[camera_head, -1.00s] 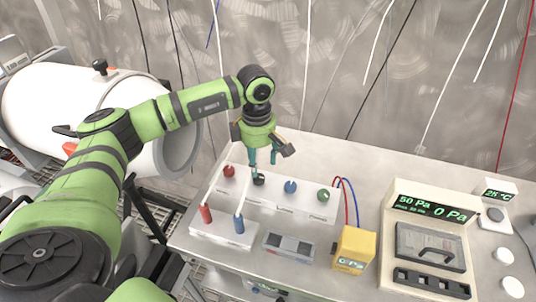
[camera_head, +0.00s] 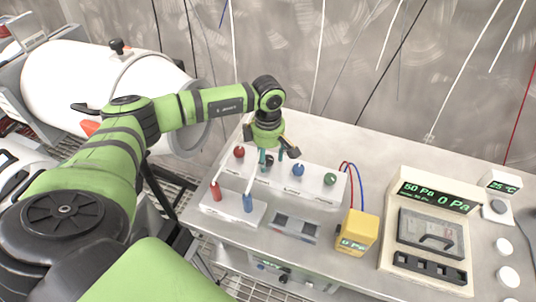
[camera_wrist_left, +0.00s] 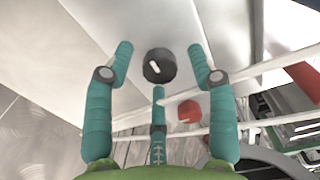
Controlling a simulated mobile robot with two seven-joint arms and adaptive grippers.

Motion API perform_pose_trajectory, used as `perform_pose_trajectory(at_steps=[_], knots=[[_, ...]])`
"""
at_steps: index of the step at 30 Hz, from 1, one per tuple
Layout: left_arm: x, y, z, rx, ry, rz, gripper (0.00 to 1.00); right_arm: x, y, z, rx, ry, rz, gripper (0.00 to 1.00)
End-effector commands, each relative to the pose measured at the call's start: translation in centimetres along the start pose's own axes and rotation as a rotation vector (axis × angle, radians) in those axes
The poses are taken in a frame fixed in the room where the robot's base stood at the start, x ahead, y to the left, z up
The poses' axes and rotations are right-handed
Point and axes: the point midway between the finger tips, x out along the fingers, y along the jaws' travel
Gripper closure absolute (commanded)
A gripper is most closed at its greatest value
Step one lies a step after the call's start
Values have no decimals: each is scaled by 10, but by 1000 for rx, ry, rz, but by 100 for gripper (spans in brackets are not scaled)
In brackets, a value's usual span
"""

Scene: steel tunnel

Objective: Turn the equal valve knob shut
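A white panel box (camera_head: 312,183) on the bench carries a row of knobs: red (camera_head: 239,152), black (camera_head: 268,161), blue (camera_head: 298,171) and green (camera_head: 330,179). The labels are too small to read. My left gripper (camera_head: 271,156) points down over the black knob and partly hides it in the head view. In the left wrist view the black knob (camera_wrist_left: 159,66), with a white pointer mark, sits between the three spread teal fingers of the open gripper (camera_wrist_left: 160,68). Gaps show around it. My right gripper is not in view.
A white block with a red post (camera_head: 215,191) and a blue post (camera_head: 248,203) stands in front of the panel. A yellow gauge (camera_head: 357,231) and a beige meter (camera_head: 437,243) reading 0 Pa stand to the right. Thin cables hang over the bench.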

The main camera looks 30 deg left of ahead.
Motion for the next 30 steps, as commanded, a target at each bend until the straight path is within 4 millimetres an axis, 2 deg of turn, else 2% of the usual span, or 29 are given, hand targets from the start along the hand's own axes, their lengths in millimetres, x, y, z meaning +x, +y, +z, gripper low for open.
perform_pose_trajectory(at_steps=[1, 2, 3, 4, 10, 17, 23, 30], knots=[[0, 0, 0, 0, 0, 0, 63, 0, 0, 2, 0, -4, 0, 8], [0, 0, 0, 0, 0, 0, 75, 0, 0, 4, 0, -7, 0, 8], [0, 0, 0, 0, 0, 0, 91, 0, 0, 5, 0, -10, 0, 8], [0, 0, 0, 0, 0, 0, 100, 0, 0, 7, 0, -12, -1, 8], [0, 0, 0, -1, 0, 0, 100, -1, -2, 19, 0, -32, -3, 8], [1, 0, 0, -45, -1, 0, 100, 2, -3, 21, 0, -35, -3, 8], [1, 0, 0, -161, -2, 1, 100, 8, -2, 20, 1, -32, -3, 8], [2, 0, 0, -374, -2, 1, 100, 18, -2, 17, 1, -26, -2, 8]])
